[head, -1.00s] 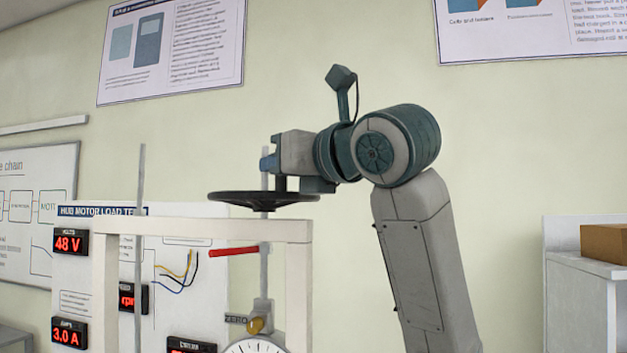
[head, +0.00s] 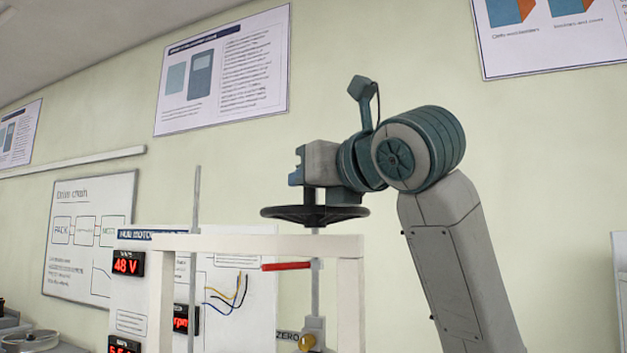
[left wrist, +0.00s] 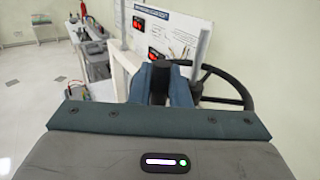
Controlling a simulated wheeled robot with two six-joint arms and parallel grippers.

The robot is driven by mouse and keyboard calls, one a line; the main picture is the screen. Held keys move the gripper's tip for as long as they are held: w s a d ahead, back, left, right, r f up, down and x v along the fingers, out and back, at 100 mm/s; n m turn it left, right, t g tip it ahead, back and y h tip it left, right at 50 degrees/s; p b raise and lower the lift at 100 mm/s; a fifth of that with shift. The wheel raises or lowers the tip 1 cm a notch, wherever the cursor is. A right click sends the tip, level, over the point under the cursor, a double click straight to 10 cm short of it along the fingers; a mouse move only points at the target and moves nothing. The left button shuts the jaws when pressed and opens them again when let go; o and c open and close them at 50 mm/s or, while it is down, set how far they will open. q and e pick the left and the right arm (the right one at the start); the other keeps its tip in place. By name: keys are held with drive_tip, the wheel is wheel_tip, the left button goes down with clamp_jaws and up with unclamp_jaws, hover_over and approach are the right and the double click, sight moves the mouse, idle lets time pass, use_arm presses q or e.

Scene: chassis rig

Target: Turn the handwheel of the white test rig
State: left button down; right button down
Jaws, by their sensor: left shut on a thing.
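The black handwheel (head: 340,214) lies flat on top of the white test rig's frame (head: 262,243). My left gripper (head: 299,168) is above the wheel, shut on its upright dark handle (head: 308,197), which stands slightly left of the wheel's middle in the head view. In the left wrist view, the blue fingers of my left gripper (left wrist: 160,83) close around the dark handle, and the handwheel rim (left wrist: 238,84) curves out to the right. The fingers hide most of the handle. My right gripper is in neither view.
A thin metal post (head: 196,250) rises left of the wheel. A red bar (head: 286,266) sits below it. The meter panel (head: 255,290) with red displays stands behind. A whiteboard (head: 90,230) hangs at left. Open floor (left wrist: 30,110) shows at left in the wrist view.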

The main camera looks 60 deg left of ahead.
use_arm(q)
drive_tip(key=shift+s, duration=0.1)
drive_tip(key=c, duration=1.4)
unclamp_jaws()
drive_tip(key=shift+c, duration=0.2)
drive_tip(key=shift+s+a, duration=0.1)
drive_tip(key=shift+a, duration=0.05)
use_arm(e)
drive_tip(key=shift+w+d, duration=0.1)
